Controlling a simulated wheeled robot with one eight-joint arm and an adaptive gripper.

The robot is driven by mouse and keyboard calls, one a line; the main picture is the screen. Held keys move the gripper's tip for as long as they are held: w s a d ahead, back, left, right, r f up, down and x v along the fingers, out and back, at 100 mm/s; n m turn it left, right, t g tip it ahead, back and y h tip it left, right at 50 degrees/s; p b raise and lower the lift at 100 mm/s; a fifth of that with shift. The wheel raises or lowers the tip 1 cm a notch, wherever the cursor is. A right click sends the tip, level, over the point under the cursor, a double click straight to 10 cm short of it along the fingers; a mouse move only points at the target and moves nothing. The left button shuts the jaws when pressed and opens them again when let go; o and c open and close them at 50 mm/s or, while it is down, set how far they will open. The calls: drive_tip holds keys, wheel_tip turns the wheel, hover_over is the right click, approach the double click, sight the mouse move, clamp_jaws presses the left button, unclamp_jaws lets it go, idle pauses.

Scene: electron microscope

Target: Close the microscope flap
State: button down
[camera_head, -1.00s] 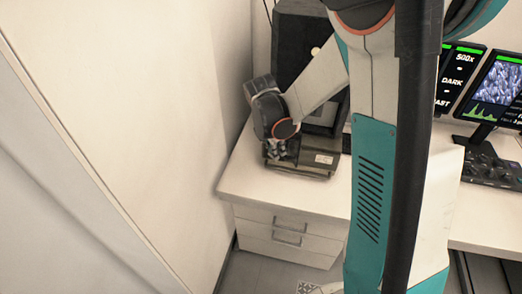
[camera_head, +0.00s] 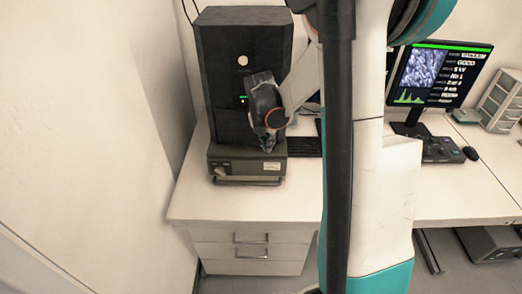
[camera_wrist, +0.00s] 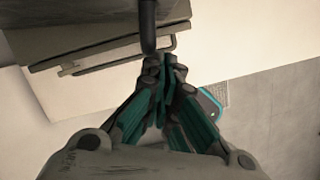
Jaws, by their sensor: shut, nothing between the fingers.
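The microscope is a tall black cabinet (camera_head: 222,70) on a white desk, with a small round light disc and a green indicator on its front. A lower grey-olive unit (camera_head: 235,166) juts out at its foot, with a knob, a label and a bar handle along the bottom. I cannot tell which panel is the flap or how far it stands open. My gripper (camera_head: 268,148) is in front of the cabinet, just over the lower unit's right part; contact is unclear. In the wrist view my gripper (camera_wrist: 165,62) has its fingers together and empty, near a bar handle (camera_wrist: 115,57).
The white desk top (camera_head: 230,203) is clear in front of the unit. Drawers (camera_head: 250,252) are below it. A monitor (camera_head: 430,75), a control panel (camera_head: 441,150) and a mouse (camera_head: 470,153) stand to the right. A wall (camera_head: 100,130) closes the left side.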

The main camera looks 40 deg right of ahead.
drive_tip(key=shift+w+d, duration=0.25)
drive_tip(key=shift+d, duration=0.2)
drive_tip(key=shift+w+d, duration=0.2)
drive_tip(key=shift+d, duration=0.25)
